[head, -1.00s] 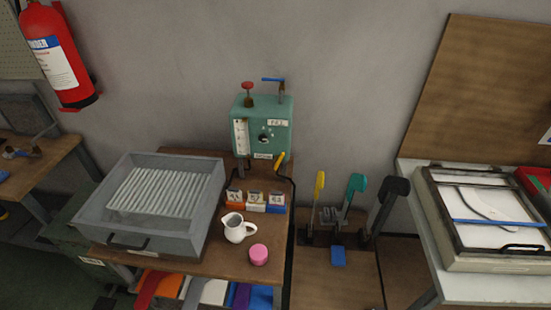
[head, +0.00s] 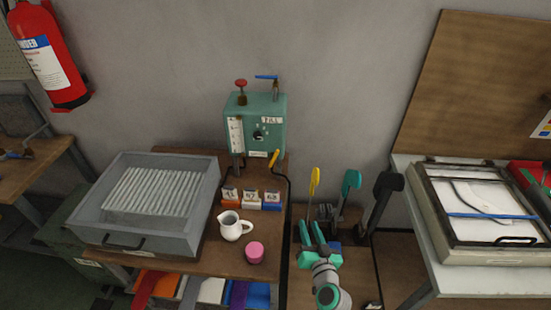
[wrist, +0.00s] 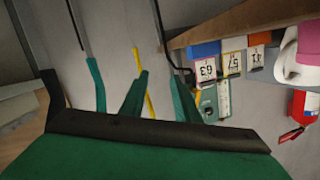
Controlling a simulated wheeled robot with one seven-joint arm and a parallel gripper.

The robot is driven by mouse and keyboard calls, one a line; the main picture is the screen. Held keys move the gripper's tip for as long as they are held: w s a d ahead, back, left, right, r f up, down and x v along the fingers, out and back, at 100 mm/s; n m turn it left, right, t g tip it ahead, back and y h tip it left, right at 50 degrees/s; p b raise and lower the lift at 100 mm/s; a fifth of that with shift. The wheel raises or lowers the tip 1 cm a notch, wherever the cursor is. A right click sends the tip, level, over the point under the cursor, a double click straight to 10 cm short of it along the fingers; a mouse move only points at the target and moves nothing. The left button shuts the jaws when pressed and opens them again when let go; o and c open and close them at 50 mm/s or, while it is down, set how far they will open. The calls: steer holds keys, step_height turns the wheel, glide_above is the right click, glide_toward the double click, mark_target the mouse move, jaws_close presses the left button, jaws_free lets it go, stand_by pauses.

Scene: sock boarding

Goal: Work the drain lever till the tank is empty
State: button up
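The green tank box (head: 262,135) stands against the wall at the back of the wooden bench, with a white gauge strip (head: 236,135) on its front. The gauge's level is too small to read. A yellow lever (head: 275,157) sticks out low on the tank's right front. On its top are a red knob (head: 241,84) and a blue-handled lever (head: 267,77). My gripper (head: 309,225) is open and empty, low and to the right of the bench, apart from the tank. In the wrist view the tank (wrist: 208,105) appears upside down beyond the fingers.
Tall yellow (head: 314,182), teal (head: 350,183) and black (head: 385,190) levers stand just behind my gripper. A white jug (head: 233,226), a pink pot (head: 255,252), numbered cards (head: 251,198) and a grey tray (head: 170,245) occupy the bench. A framed screen (head: 490,240) lies at right.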

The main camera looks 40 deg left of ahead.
steer(key=w+a+r+n+g+y, duration=0.25)
steer(key=w+a+r+y, duration=0.2)
steer(key=a+r, duration=0.45)
steer(key=n+g, duration=0.2)
steer(key=n, duration=0.1)
glide_toward(275, 156)
steer(key=shift+y, duration=0.45)
steer(key=x, duration=0.7)
steer(key=f+x, duration=0.1)
steer(key=x, duration=0.2)
steer(key=shift+w+a, duration=0.1)
steer(key=shift+w, duration=0.25)
jaws_close()
